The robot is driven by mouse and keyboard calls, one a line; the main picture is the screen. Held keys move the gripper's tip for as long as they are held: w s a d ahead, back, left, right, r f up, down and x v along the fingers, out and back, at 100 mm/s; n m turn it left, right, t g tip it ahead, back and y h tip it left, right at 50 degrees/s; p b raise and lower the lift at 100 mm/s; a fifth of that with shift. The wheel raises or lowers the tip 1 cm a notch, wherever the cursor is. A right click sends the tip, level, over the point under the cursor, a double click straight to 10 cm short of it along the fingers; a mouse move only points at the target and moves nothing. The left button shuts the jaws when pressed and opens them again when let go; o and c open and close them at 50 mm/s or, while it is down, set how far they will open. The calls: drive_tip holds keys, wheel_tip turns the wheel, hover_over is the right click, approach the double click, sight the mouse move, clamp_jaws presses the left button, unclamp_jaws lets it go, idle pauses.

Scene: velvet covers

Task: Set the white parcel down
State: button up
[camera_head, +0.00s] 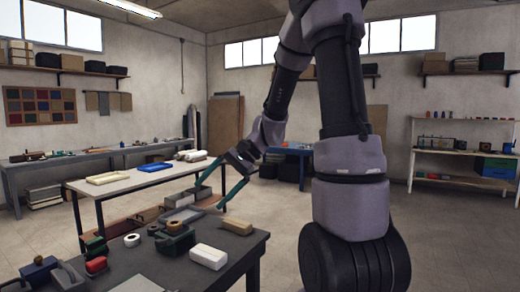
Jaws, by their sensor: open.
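The white parcel (208,257) is a small pale block. It lies flat on the dark near table (238,255), close to its right end. My gripper (208,198) has two long teal fingers spread wide apart with nothing visible between them. In the picture it is above the parcel and apart from it. One fingertip shows near a grey tray behind the parcel; I cannot tell how high it is above the table.
A grey tray (181,215) and a small tan box (237,226) stand behind the parcel. A green tape dispenser (175,240) is at its left, with rolls and tools farther left. A long white-topped table (130,182) is behind. Floor at the right is clear.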

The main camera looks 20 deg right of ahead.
drive_tip(key=s+d+r+n+t+h, duration=0.2)
drive_tip(key=s+d+r+t+h, duration=0.1)
drive_tip(key=s+r, duration=0.3)
drive_tip(key=s+d+r+n+t+h, duration=0.2)
drive_tip(key=s+d+r+t+h, duration=0.1)
drive_tip(key=s+d+r+h, duration=0.1)
drive_tip(key=s+d+r, duration=0.1)
drive_tip(key=s+r, duration=0.1)
drive_tip(key=s, duration=0.1)
drive_tip(key=shift+s+r+t, duration=0.35)
drive_tip(key=shift+t, duration=0.05)
